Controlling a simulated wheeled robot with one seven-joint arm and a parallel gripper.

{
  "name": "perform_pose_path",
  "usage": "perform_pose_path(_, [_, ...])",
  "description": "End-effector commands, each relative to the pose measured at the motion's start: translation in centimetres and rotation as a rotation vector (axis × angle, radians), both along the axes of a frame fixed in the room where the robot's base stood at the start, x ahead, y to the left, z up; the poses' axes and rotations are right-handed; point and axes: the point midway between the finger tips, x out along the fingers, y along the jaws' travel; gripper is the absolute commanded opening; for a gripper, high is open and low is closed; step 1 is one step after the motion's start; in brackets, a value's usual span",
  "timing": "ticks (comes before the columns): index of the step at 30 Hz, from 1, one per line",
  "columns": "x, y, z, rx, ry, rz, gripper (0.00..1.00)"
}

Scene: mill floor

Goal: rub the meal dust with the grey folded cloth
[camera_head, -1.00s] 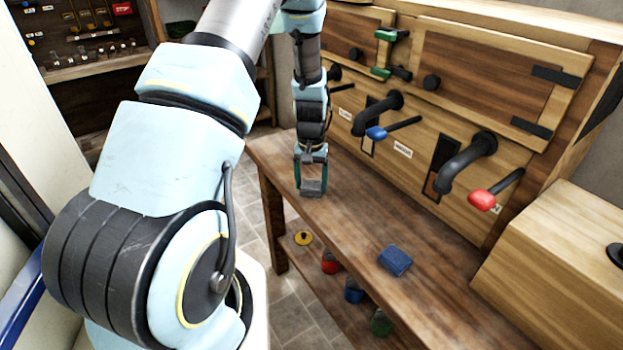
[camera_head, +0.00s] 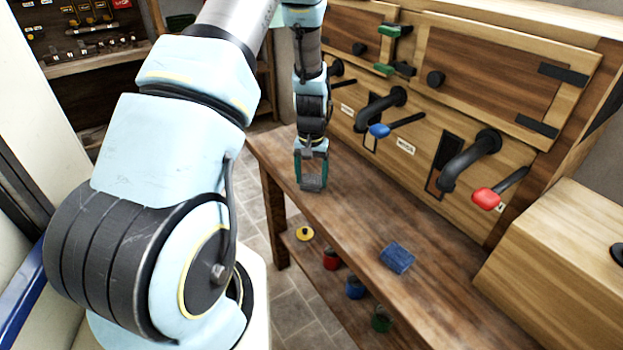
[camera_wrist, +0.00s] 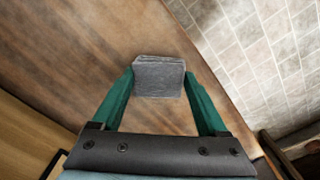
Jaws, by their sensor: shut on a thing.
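My gripper (camera_head: 312,184) is low over the far left end of the wooden bench (camera_head: 350,215). It is shut on the grey folded cloth (camera_wrist: 159,76), which sits between the tips of its green fingers in the wrist view. The cloth is at or close to the bench top; I cannot tell whether it touches. In the head view the cloth is mostly hidden by the gripper. I cannot make out any meal dust in either view.
A blue folded cloth (camera_head: 397,258) lies on the bench further right. A wooden cabinet with blue (camera_head: 380,131) and red (camera_head: 486,199) handled levers stands behind. A yellow item (camera_head: 304,233) and several coloured items are on the lower shelf. The bench middle is clear.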

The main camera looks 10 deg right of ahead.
Motion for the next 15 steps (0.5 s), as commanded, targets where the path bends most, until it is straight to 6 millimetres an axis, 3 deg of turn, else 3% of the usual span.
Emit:
perform_pose_path(2, [0.1,-0.2,2.5,-0.002,-0.003,-0.001,0.24])
perform_pose_path(15, [0.4,-0.4,6.2,0.0,-0.001,-0.002,0.24])
